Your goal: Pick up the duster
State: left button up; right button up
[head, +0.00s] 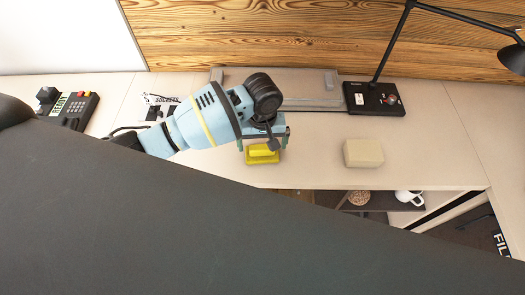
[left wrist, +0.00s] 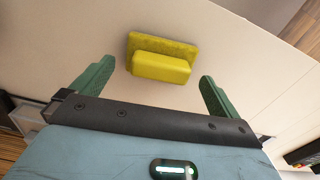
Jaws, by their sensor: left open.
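The duster (head: 262,154) is a yellow block with a raised grip on a flatter base, lying on the pale desk top. In the left wrist view the duster (left wrist: 161,62) lies ahead of the fingertips, between their lines and nearer the left finger. My left gripper (head: 264,145) is above the duster in the head view and hides its far part. In the left wrist view its two green fingers (left wrist: 156,78) stand wide apart with nothing between them. I cannot tell whether they touch the desk. My right gripper is not in view.
A beige block (head: 363,153) lies on the desk right of the duster. A black lamp base (head: 374,98) and a grey flat device (head: 305,88) stand behind. A black keypad device (head: 74,108) is at left. A shelf below holds a white mug (head: 410,198).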

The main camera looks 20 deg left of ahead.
aim_at(262, 147)
pick_arm(q)
notch_tip(262, 147, down, 3)
jog(key=shift+s+f, duration=0.1)
jog(key=shift+f, duration=0.1)
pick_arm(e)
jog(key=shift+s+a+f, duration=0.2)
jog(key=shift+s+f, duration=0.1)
pick_arm(q)
jog(key=c, duration=0.7)
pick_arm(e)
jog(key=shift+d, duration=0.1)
pick_arm(q)
jog(key=shift+r, duration=0.2)
jog(key=shift+c, duration=0.2)
notch_tip(262, 147, up, 4)
jog(key=shift+f, duration=0.25)
jog(key=s+r+p, duration=0.1)
jog(key=s+p, duration=0.1)
jog(key=s, duration=1.4)
jog(key=shift+d, duration=0.15)
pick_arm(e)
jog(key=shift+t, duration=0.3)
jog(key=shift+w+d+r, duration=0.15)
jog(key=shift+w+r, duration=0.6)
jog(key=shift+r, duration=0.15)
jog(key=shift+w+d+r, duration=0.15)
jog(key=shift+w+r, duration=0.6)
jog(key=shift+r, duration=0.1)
